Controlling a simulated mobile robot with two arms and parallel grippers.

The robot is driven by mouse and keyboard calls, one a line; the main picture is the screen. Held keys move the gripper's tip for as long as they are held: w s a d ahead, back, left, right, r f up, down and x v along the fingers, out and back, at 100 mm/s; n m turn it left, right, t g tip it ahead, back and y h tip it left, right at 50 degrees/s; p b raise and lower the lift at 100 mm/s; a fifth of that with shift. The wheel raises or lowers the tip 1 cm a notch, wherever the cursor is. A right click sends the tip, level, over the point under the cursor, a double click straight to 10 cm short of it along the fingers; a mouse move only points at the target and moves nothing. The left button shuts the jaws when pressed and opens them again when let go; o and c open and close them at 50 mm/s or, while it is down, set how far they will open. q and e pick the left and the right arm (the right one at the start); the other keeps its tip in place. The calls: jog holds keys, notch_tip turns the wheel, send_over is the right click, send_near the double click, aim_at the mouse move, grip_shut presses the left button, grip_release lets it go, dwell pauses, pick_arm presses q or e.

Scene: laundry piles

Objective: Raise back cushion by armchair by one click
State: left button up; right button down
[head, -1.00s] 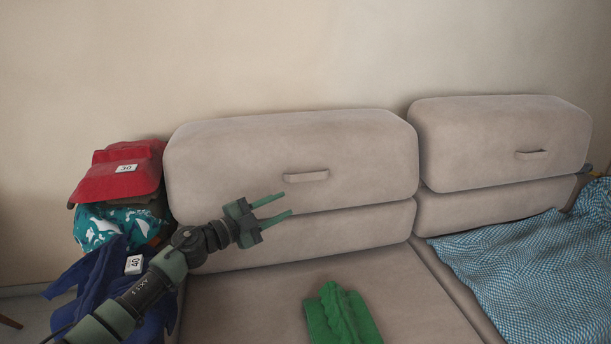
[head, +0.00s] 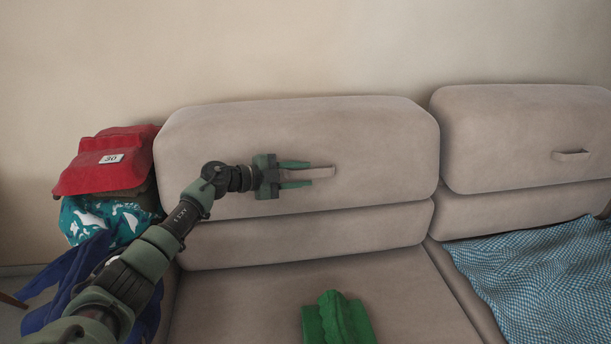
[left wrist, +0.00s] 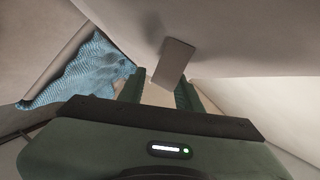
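The beige left back cushion (head: 370,140) rests on a lower back section (head: 350,229) of the sofa. A fabric pull strap (head: 322,172) is on its front. My left gripper (head: 296,175) is at this strap, with one finger above it and one below. The fingers are open and apart, and the strap's left end lies between them. In the left wrist view the strap (left wrist: 175,60) shows ahead, between the two spread green fingers (left wrist: 160,92). A second back cushion (head: 510,130) with its own strap (head: 571,155) stands to the right. No armchair is recognisable. My right gripper does not show.
A red folded cloth tagged 30 (head: 92,174), a teal patterned cloth (head: 95,217) and a blue cloth (head: 62,293) pile up at the left. A green cloth (head: 338,320) lies on the seat (head: 240,305). A blue checked blanket (head: 540,275) covers the right seat.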

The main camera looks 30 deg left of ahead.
pick_arm(q)
jog(key=shift+w+d+f, duration=0.1)
jog(key=shift+w+d, duration=0.25)
jog(key=shift+w, duration=0.15)
grip_shut()
dwell(1.2)
